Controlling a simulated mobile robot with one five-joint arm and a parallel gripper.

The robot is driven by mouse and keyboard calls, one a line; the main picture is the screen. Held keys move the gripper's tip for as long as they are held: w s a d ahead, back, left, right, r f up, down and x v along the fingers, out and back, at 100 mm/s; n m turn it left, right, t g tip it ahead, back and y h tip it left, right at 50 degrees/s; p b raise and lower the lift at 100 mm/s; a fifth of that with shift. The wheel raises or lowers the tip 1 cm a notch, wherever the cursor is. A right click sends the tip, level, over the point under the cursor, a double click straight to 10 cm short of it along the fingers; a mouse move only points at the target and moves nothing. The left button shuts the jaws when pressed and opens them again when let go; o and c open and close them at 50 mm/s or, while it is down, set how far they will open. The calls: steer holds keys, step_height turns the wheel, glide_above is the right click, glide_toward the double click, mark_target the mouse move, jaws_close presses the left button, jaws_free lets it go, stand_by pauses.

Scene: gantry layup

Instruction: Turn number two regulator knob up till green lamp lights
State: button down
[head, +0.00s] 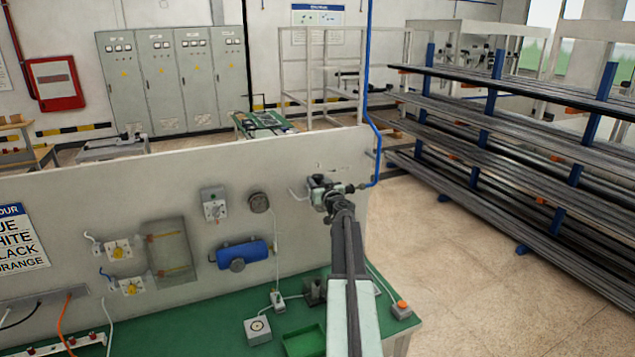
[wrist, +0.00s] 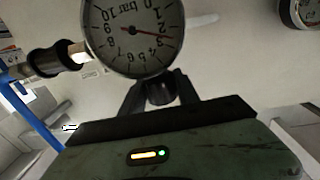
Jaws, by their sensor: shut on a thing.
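A regulator (head: 322,188) with a blue hose sits high near the right end of the grey panel. My gripper (head: 340,206) reaches up to it at the end of my arm. In the wrist view, a round bar gauge (wrist: 132,30) appears upside down, its red needle near the 3. Below it, my dark fingers (wrist: 160,92) are shut on a black knob (wrist: 160,90), which is mostly hidden. A small green light and an amber bar glow on the greenish housing in front of the wrist camera. I cannot make out the task's green lamp or a number for the knob.
A blue hose (head: 368,110) runs up from the regulator. A blue tank (head: 243,253) and two yellow-knobbed valves (head: 122,250) are on the panel to the left. A green bench (head: 225,325) stands below. A pipe rack (head: 500,140) is at the right, with bare floor before it.

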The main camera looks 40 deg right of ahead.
steer(key=m+g+h, duration=0.6)
steer(key=h, duration=0.1)
steer(key=shift+w+g, duration=0.2)
steer(key=shift+g, duration=0.1)
steer(key=m+g+h, duration=0.2)
steer(key=m+g, duration=0.1)
steer(key=g, duration=0.1)
steer(key=shift+s+m+g+h, duration=0.15)
steer(key=shift+m+g+h, duration=0.35)
steer(key=shift+m+g, duration=0.95)
steer(key=shift+g, duration=0.45)
steer(key=c, duration=0.9)
jaws_free()
steer(key=shift+d, duration=0.1)
steer(key=shift+s, duration=0.1)
